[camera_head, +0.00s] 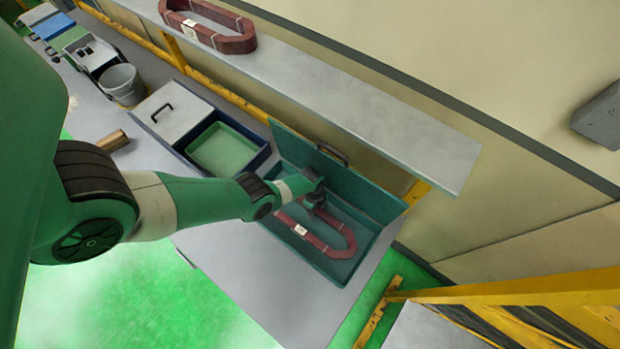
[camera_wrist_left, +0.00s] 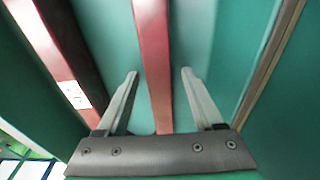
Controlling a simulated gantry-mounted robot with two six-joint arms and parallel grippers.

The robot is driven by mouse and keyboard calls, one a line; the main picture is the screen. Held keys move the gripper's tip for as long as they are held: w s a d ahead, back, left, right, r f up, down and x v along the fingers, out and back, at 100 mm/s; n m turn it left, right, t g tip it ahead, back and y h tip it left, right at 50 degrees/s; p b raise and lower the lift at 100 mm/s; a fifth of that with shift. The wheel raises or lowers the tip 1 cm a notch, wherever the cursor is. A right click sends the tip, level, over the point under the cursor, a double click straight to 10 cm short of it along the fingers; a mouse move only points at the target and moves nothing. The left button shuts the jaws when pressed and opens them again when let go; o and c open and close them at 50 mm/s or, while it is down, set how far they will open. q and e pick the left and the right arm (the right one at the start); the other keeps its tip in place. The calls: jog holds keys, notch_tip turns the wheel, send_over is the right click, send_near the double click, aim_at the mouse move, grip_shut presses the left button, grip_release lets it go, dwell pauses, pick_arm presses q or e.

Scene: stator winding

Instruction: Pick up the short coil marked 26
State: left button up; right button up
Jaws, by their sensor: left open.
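A dark red oval coil (camera_head: 344,238) with a white label lies in an open teal case on the bench. The label's marking is too small to read. My left gripper (camera_head: 315,203) reaches down into the case at the coil's far side. In the left wrist view the gripper (camera_wrist_left: 157,88) is open. One bar of the red coil (camera_wrist_left: 153,60) runs between its two fingers, with a gap on each side. The labelled bar lies outside the fingers, to the left. My right gripper is in neither view.
The teal case's raised lid (camera_head: 290,145) stands behind the coil. Another red labelled coil (camera_head: 236,44) lies on the grey shelf (camera_head: 400,130) above. A blue box with a green tray (camera_head: 222,152) sits left of the case. A bucket (camera_head: 122,84) stands farther left.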

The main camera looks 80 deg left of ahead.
pick_arm(q)
jog(key=shift+r, duration=0.1)
grip_shut()
dwell(1.2)
